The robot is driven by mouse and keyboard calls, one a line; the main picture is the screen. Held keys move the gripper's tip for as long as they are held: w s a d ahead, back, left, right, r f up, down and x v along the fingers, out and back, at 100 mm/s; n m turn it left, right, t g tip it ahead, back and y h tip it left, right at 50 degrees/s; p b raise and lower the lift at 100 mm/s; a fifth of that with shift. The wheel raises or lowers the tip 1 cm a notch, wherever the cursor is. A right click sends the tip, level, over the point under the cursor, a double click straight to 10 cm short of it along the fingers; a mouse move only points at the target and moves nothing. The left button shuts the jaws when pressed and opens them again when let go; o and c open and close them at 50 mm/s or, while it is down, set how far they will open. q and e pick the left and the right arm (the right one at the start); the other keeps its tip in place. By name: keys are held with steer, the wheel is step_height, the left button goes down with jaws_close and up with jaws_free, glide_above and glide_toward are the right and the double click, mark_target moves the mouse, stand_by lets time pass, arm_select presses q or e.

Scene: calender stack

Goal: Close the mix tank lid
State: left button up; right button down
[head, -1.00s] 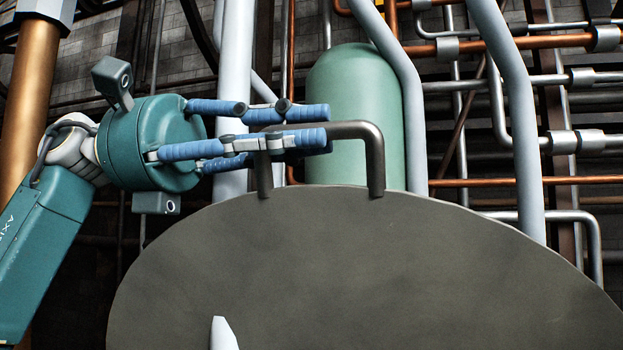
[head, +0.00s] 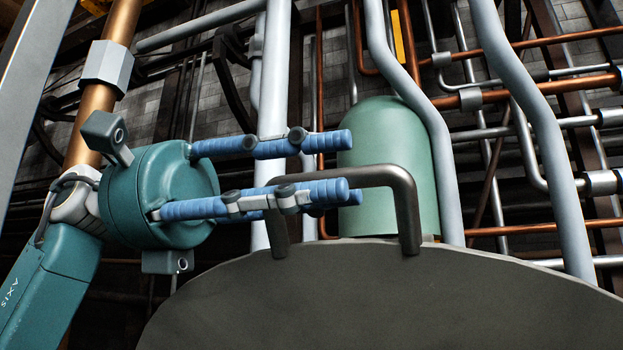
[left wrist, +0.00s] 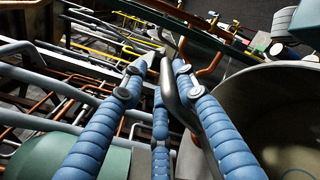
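The mix tank lid (head: 400,300) is a large dark grey disc at the bottom of the head view, its curved edge uppermost. A dark grey bent-bar handle (head: 408,205) stands on that edge. My left gripper (head: 345,168) is at the left part of the handle, its blue fingers spread apart above and below the handle's top bar. In the left wrist view my left gripper (left wrist: 160,70) has the dark handle bar (left wrist: 170,95) between its fingers. Whether any finger touches the bar I cannot tell. My right gripper is in neither view.
A green tank (head: 390,150) stands behind the handle. Pale pipes (head: 545,130) and copper pipes (head: 560,225) fill the background. In the left wrist view a large round pale surface with a rim (left wrist: 275,110) lies to the right of the fingers.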

arm_select(q)
steer(key=shift+s+d, duration=0.1)
step_height(320, 180, up, 9)
steer(key=shift+r, duration=0.5)
stand_by(0.5)
stand_by(0.3)
